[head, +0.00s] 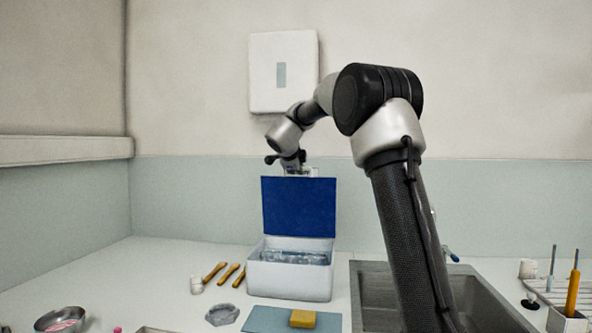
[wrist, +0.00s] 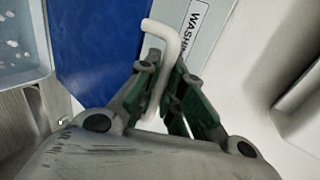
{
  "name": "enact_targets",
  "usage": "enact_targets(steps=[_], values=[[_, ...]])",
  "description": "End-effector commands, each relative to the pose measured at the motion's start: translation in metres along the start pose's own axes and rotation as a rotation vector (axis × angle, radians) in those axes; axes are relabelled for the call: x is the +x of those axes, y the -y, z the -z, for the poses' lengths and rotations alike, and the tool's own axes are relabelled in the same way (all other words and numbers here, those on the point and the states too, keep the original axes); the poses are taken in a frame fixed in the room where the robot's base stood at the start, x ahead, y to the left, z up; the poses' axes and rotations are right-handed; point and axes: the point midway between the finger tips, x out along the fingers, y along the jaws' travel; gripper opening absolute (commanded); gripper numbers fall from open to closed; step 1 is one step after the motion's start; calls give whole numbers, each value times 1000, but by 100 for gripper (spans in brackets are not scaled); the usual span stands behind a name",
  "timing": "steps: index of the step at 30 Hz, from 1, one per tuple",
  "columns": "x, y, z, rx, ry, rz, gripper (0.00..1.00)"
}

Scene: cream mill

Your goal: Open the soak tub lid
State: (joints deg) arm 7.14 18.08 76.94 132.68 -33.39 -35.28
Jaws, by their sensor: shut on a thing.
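The soak tub (head: 290,281) is a white box on the counter in the head view, with glassy contents showing inside. Its blue lid (head: 299,206) stands raised, nearly upright, at the tub's back edge. In the wrist view the blue lid (wrist: 98,45) lies to the left of a pale labelled strip, and a corner of the tub (wrist: 25,45) shows at the far left. My gripper (wrist: 165,88) is shut on a white bent handle (wrist: 158,65). In the head view my gripper (head: 298,172) is at the lid's top edge, its fingers partly hidden.
Wooden-handled brushes (head: 229,273) and a small white cup (head: 196,286) lie left of the tub. A yellow block (head: 303,318) sits on a blue mat (head: 262,321) in front. A metal sink (head: 373,290) is to the right. A white cabinet (head: 283,72) hangs behind.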

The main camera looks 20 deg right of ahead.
Motion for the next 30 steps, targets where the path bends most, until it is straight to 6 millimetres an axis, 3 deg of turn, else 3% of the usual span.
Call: enact_targets(steps=[2, 3, 7, 19, 30], values=[[0, 0, 2, 3, -4, -1, 0], [1, 0, 2, 3, -4, -1, 11], [0, 0, 2, 2, -4, -1, 32], [-8, 0, 0, 0, 0, 0, 32], [-85, 1, 1, 1, 0, 2, 32]])
